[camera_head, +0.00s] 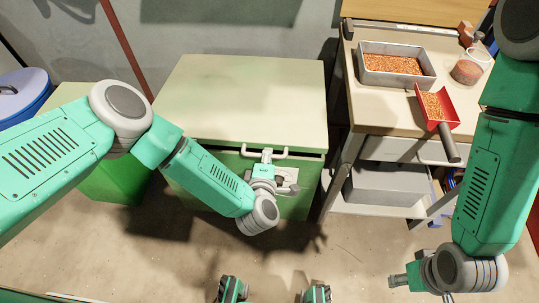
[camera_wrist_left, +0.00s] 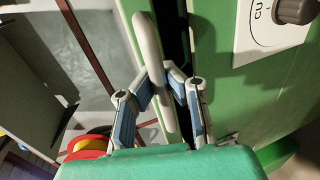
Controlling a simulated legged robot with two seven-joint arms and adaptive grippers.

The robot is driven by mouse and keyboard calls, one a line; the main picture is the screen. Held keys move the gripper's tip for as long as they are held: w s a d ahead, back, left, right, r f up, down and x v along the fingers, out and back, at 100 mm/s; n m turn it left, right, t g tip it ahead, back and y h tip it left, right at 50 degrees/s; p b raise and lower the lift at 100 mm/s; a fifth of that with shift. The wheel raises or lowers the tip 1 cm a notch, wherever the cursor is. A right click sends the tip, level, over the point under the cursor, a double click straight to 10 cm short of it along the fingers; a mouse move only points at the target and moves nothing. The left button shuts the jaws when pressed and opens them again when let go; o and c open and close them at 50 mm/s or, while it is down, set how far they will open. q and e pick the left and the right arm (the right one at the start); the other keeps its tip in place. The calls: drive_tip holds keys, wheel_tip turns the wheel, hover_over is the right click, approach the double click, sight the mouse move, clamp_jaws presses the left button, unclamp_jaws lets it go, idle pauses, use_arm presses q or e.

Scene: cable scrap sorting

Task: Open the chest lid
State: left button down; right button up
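The chest has a pale lid (camera_head: 245,95) and a green body (camera_head: 295,207). A dark gap runs between lid and body at the front; it also shows as a dark strip in the left wrist view. The lid's light handle (camera_head: 228,149) sticks out at the front edge. My left gripper (camera_head: 266,156) is at the handle's middle. In the left wrist view, the fingers (camera_wrist_left: 160,76) close in from both sides on the handle bar (camera_wrist_left: 150,40). My right gripper (camera_head: 398,281) is at the lower right, away from the chest; its finger opening is unclear.
A workbench (camera_head: 385,120) stands right of the chest, with a metal tray (camera_head: 397,77) of copper-coloured granules and a red scoop (camera_head: 437,104). A blue bin (camera_head: 22,92) is at the left. A panel with a dark knob (camera_wrist_left: 294,10) is on the chest front.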

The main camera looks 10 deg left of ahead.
use_arm(q)
drive_tip(key=w+r+g+p, duration=0.1)
drive_tip(key=w+r+p, duration=0.2)
drive_tip(key=r+p, duration=0.2)
drive_tip(key=w+r+g+p, duration=0.1)
drive_tip(key=w+r+p, duration=0.2)
drive_tip(key=r, duration=0.8)
drive_tip(key=w+a+r+g+p, duration=0.1)
drive_tip(key=w+r+p, duration=0.2)
drive_tip(key=r+p, duration=0.4)
drive_tip(key=shift+w+r, duration=0.4)
drive_tip(key=shift+r, duration=0.4)
drive_tip(key=c, duration=1.8)
unclamp_jaws()
drive_tip(key=shift+o, duration=1.2)
drive_tip(key=shift+s+a+r, duration=0.1)
drive_tip(key=shift+s, duration=0.2)
